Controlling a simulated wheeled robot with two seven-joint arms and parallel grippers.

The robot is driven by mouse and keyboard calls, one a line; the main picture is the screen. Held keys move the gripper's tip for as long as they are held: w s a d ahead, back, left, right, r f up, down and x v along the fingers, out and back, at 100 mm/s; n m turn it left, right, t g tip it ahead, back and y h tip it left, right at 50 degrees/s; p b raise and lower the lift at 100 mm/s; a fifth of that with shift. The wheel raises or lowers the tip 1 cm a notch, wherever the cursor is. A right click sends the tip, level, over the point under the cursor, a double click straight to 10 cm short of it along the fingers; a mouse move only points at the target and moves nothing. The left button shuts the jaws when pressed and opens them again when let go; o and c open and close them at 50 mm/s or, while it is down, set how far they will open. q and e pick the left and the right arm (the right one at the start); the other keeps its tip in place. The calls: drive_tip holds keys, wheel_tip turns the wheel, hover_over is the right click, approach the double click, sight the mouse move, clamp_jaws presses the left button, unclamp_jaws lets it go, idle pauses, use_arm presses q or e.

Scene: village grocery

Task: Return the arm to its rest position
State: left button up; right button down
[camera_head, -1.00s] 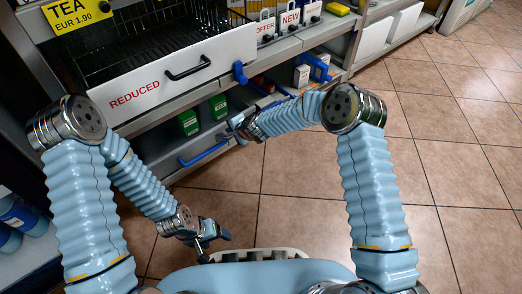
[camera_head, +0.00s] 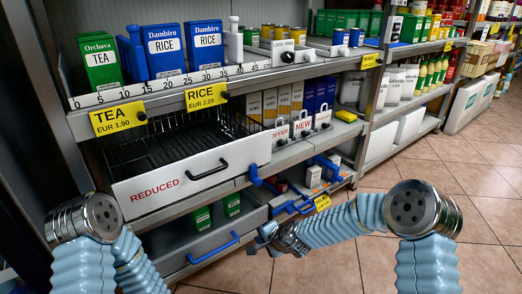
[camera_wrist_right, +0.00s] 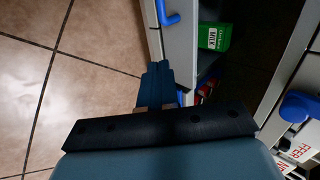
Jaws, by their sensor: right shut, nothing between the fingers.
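My right arm (camera_head: 345,222) reaches in from the right. Its right gripper (camera_head: 262,240) is low in front of the shelf unit, close to the lower drawer's blue handle. In the wrist view the gripper fingers (camera_wrist_right: 157,85) are together with nothing between them. Floor tiles lie to their left and the drawer front to their right; whether the fingers touch the drawer cannot be told. My left arm (camera_head: 90,235) shows only its upper part at the left edge. Its gripper is below the picture.
The white "REDUCED" drawer (camera_head: 190,178) sticks out with an empty wire basket (camera_head: 180,145). Below, a lower drawer with a blue handle (camera_head: 213,248) holds green cartons (camera_head: 232,204). Blue-handled trays (camera_head: 300,205) lie right of it. Tiled floor (camera_head: 470,180) is clear at the right.

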drive_tip(key=s+d+f+n+g, duration=0.25)
drive_tip(key=s+d+f, duration=0.2)
drive_tip(key=s, duration=0.45)
drive_tip(key=s+d+f+n+g+h, duration=0.1)
drive_tip(key=s+d+f+n+g, duration=0.15)
drive_tip(key=s+f, duration=0.4)
drive_tip(key=s+d+f+n+g, duration=0.1)
drive_tip(key=s+d+f+n, duration=0.3)
drive_tip(key=s, duration=0.7)
wheel_tip(320, 180, up, 14)
drive_tip(key=s+p, duration=0.2)
drive_tip(key=p, duration=1.1)
drive_tip(key=shift+s+d+f+m+p, duration=0.15)
drive_tip(key=shift+d+f+m+p, duration=0.15)
drive_tip(key=shift+d, duration=0.1)
